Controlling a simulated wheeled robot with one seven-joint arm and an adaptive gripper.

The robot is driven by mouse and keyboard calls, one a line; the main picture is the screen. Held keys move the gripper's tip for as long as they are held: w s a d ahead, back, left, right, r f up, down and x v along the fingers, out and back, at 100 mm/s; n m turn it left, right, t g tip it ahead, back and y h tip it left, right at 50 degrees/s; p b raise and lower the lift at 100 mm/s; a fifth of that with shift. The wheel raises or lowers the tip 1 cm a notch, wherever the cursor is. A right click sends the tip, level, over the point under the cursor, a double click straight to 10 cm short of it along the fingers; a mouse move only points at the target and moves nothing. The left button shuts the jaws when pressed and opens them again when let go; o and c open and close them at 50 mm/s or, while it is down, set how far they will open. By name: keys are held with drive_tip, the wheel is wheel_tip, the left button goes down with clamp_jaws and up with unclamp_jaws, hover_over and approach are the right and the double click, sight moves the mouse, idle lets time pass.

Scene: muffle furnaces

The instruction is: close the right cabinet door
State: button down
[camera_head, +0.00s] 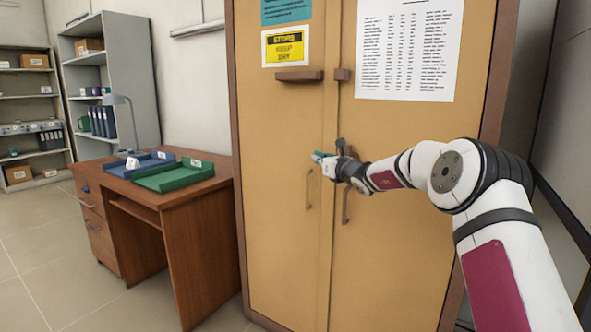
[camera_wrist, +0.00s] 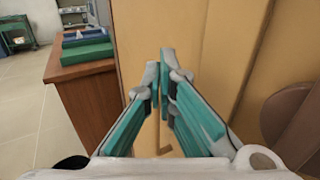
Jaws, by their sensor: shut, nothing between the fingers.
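The right cabinet door (camera_head: 410,150) carries a white printed sheet and a vertical handle (camera_head: 346,206). It stands nearly in line with the left door (camera_head: 280,140); a narrow strip shows along the seam between them, and I cannot tell whether a small gap remains. My gripper (camera_head: 322,158) is shut and empty, in front of the doors near the seam, with its teal fingers pointing left. In the wrist view its fingertips (camera_wrist: 160,62) are together before the tan door face (camera_wrist: 185,30). My wrist hides part of the right door near its handle.
A wooden desk (camera_head: 170,215) with blue and green trays (camera_head: 172,176) and a lamp (camera_head: 122,108) stands left of the cabinet. Grey shelves (camera_head: 110,60) stand behind it. A brown latch bar (camera_head: 299,76) sits on the left door. Floor (camera_head: 50,250) is clear at left.

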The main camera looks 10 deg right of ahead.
drive_tip(key=s+a+r+n+g+y, duration=0.35)
drive_tip(key=s+a+n, duration=0.65)
drive_tip(key=s, duration=0.6)
drive_tip(key=s+a+r+n+g+y, duration=0.4)
drive_tip(key=s+a+n, duration=0.55)
drive_tip(key=s, duration=0.65)
drive_tip(key=s+d+f+n+g+h, duration=0.2)
drive_tip(key=s+f+n+g, duration=0.1)
drive_tip(key=s, duration=0.7)
drive_tip(key=s+d+f+n+g+h, duration=0.1)
drive_tip(key=s+f+n+g+h, duration=0.15)
drive_tip(key=s, duration=0.75)
drive_tip(key=s+d+f+n+g+h, duration=0.2)
drive_tip(key=s+f+n+h, duration=0.15)
drive_tip(key=s, duration=0.65)
drive_tip(key=s+d+f+n+g+h, duration=0.1)
drive_tip(key=s+d+f+n+h, duration=0.45)
drive_tip(key=s+d, duration=0.8)
wheel_tip(320, 180, up, 23)
drive_tip(key=m+t+p, duration=0.2)
drive_tip(key=t+p, duration=0.1)
drive_tip(key=p, duration=2)
drive_tip(key=shift+s+r, duration=0.15)
drive_tip(key=shift+r, duration=0.05)
drive_tip(key=shift+d, duration=0.1)
